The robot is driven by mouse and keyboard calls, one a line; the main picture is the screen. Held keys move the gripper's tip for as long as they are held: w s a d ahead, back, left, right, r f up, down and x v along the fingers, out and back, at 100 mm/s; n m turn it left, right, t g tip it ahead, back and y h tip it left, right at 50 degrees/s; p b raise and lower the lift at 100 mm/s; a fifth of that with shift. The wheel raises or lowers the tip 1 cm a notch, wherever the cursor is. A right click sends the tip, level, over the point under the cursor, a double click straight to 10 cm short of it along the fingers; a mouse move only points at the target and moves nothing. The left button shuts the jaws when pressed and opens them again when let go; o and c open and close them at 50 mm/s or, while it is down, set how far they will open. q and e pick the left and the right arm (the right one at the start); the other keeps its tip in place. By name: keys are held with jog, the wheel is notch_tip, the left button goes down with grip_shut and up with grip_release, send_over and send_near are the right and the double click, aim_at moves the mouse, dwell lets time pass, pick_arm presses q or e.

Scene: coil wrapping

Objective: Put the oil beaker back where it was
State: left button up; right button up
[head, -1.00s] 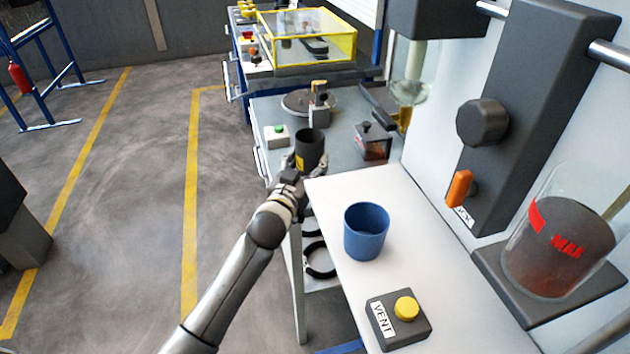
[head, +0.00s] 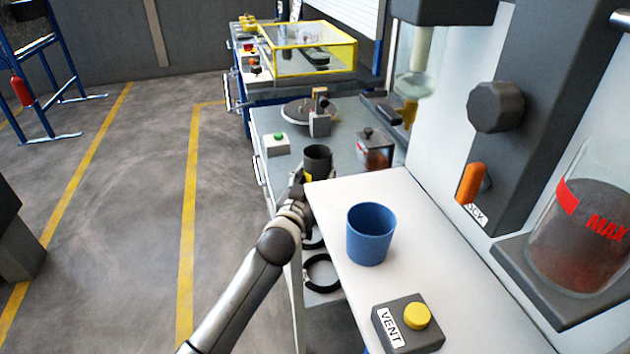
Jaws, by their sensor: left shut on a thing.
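A dark grey beaker (head: 317,157) with a yellow mark on its side is upright beyond the far left corner of the white table. My left gripper (head: 308,181) is shut on it, low on its side. The white table's corner hides part of the gripper and the beaker's lower part, and I cannot tell whether its base touches the grey bench behind. A blue cup (head: 370,234) stands upright and apart on the white table. My right gripper is not in view.
The white table (head: 345,290) carries a VENT box (head: 408,325) with a yellow button. The grey bench (head: 345,134) holds a green-button box (head: 277,145), a round plate with a clamp (head: 319,112) and a lidded jar (head: 375,150). A MAX-marked glass vessel (head: 585,240) stands right.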

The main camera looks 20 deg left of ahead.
pick_arm(q)
jog(key=o, duration=1.2)
jog(key=shift+f, duration=0.1)
jog(key=s, duration=1.2)
jog(key=shift+a, duration=0.15)
